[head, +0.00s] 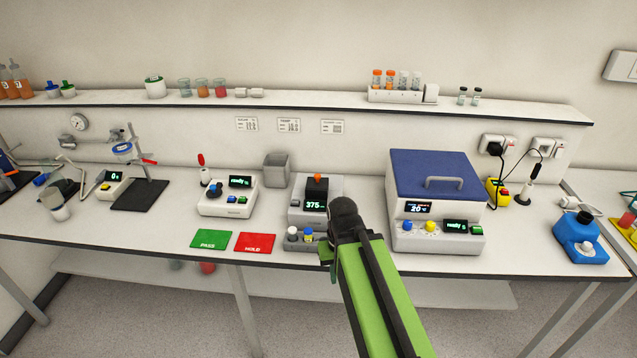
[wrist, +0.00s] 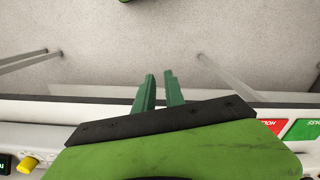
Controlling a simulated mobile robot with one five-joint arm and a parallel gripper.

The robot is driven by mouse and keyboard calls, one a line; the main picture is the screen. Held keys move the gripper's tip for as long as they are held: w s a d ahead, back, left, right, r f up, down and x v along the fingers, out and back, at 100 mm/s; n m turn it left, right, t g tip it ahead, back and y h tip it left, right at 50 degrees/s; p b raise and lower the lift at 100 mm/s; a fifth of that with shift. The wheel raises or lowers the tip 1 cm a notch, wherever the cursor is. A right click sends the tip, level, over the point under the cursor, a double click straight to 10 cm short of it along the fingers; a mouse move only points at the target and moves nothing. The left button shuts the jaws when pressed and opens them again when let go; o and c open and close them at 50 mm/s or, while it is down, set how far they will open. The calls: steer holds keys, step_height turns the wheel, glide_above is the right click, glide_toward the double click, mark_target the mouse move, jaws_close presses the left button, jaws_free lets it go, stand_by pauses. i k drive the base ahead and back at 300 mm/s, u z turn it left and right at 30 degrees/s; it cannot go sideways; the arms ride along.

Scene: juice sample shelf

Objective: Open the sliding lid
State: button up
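A blue lid (head: 432,166) with a grey handle (head: 444,184) lies flat on top of a white box-shaped device (head: 410,236) with a 20 °C display. The lid appears to cover the whole top. A smaller grey instrument (head: 325,214) reading 375 stands left of it, with a black block and an orange knob on top. My gripper (wrist: 159,74) shows two green fingers with a narrow gap between them, empty, over the bench's front edge. In the head view my arm hides the fingers. The gripper is apart from the lid.
A grey bin (head: 276,170) stands behind. A wall shelf (head: 300,103) runs above the bench. A blue device (head: 580,238) stands at right, with clear bench between it and the white box.

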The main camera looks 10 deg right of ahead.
mark_target(316, 182)
steer(key=z, duration=5.55)
steer(key=i, duration=0.15)
steer(key=z, duration=2.6)
steer(key=k, duration=1.2)
steer(key=z, duration=1.6)
steer(key=i, duration=1.05)
steer(key=u, duration=0.15)
